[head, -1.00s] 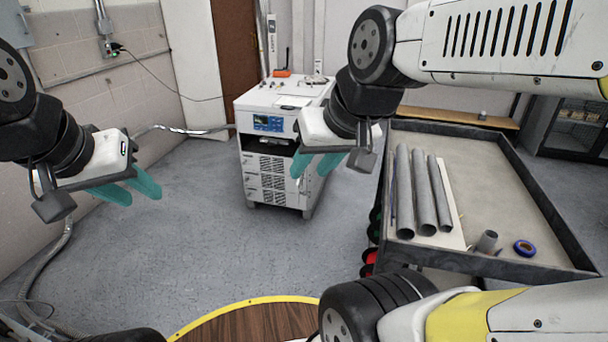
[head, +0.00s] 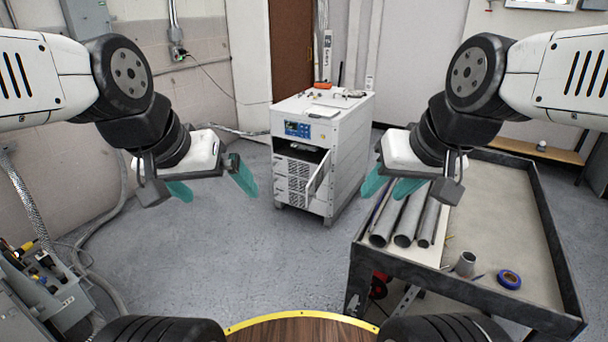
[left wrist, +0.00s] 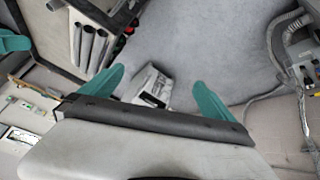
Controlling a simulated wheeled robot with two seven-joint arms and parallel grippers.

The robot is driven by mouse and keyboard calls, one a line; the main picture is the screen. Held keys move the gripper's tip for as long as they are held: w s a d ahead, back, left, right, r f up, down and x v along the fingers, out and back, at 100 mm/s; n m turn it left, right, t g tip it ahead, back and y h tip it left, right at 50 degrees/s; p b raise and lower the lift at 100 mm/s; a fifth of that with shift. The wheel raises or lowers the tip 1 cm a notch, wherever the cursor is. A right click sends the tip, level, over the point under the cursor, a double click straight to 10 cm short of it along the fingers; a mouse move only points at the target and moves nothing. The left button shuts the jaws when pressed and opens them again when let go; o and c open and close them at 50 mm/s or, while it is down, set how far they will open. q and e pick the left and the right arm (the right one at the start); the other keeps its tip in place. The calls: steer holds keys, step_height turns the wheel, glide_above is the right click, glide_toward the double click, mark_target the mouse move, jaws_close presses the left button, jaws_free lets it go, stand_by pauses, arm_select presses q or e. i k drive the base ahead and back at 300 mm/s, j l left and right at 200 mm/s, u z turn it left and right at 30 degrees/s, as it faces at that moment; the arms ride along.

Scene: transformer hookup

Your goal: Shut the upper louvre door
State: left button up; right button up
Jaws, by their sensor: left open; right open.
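The white cabinet (head: 346,130) stands on the floor ahead, at the middle of the head view. Its upper louvre door (head: 320,173) stands open, swung outward on the right side of the front, with a dark opening (head: 302,152) beside it. My left gripper (head: 212,188) is open and empty, left of the cabinet and apart from it. My right gripper (head: 391,187) is open and empty, right of the cabinet, in front of the cart. In the left wrist view the cabinet (left wrist: 152,84) shows small between the fingers; its door is too small to make out there.
A dark-rimmed cart (head: 545,235) with grey pipes (head: 408,222) and a blue tape roll (head: 509,279) stands at right. A round wooden top with a yellow edge (head: 300,316) is at the bottom. Hoses and a grey box (head: 50,290) lie at left. Floor before the cabinet is clear.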

mark_target(310, 189)
steer(key=l+z, duration=0.1)
steer(key=i+j+z, duration=0.2)
steer(key=j, duration=0.25)
steer(key=j+z, duration=0.2)
steer(key=j, duration=0.2)
steer(key=i+j+z, duration=0.2)
steer(key=j, duration=0.3)
steer(key=i+j+z, duration=0.75)
steer(key=j, duration=0.35)
steer(key=i+j+z, duration=0.1)
steer(key=i+j, duration=0.15)
steer(key=i, duration=0.1)
